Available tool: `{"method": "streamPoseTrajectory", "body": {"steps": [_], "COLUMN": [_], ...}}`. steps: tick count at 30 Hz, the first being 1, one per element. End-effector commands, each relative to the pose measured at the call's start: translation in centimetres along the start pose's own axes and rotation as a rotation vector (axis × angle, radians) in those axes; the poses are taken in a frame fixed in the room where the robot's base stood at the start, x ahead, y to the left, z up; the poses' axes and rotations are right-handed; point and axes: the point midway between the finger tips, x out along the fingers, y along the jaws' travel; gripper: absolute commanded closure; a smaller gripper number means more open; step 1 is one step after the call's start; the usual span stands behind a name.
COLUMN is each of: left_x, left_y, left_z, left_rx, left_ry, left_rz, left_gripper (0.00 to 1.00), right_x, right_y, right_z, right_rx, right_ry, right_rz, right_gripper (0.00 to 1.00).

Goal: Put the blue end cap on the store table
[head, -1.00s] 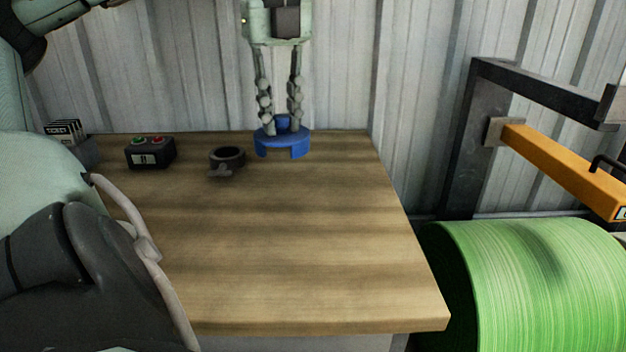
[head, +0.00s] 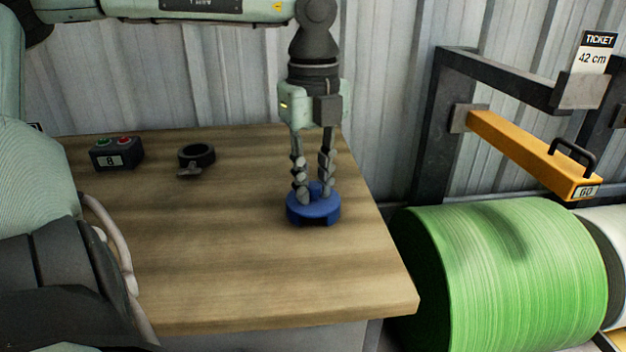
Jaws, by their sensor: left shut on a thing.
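The blue end cap (head: 314,210) is a short round cap with a notch in its rim and a raised hub. It is at the right part of the wooden table (head: 250,265). My left gripper (head: 314,191) points straight down and is shut on the hub of the cap, its fingers on either side. The cap is upright and level. I cannot tell whether its underside touches the table or hangs just above it. My right gripper is not in view.
A dark ring clamp (head: 196,156) and a black box with red and green buttons (head: 117,154) stand at the back left. The table front is clear. Right of the table are a green roll (head: 510,270), a dark frame (head: 440,120) and an orange bar (head: 530,152).

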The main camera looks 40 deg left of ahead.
Motion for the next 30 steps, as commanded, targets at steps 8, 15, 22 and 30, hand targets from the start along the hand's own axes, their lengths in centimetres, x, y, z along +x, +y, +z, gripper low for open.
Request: {"method": "streamPoseTrajectory", "body": {"steps": [8,15,22,30], "left_x": [0.1,0.1,0.1,-1.6], "left_y": [0.0,0.0,0.0,-0.1], "left_z": [0.0,0.0,0.0,0.1], "left_rx": [0.000,0.000,0.000,0.000], "left_ry": [-0.001,-0.001,-0.001,-0.005], "left_rz": [0.000,0.000,0.000,-0.003], "left_gripper": [1.00,0.61,0.59,0.59], "right_x": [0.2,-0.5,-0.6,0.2], "right_y": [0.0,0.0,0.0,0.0], "right_z": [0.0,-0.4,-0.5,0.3], "right_rx": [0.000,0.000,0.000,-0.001], "right_ry": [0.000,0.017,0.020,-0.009], "right_rz": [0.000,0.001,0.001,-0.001], "right_gripper": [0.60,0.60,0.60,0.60]}}
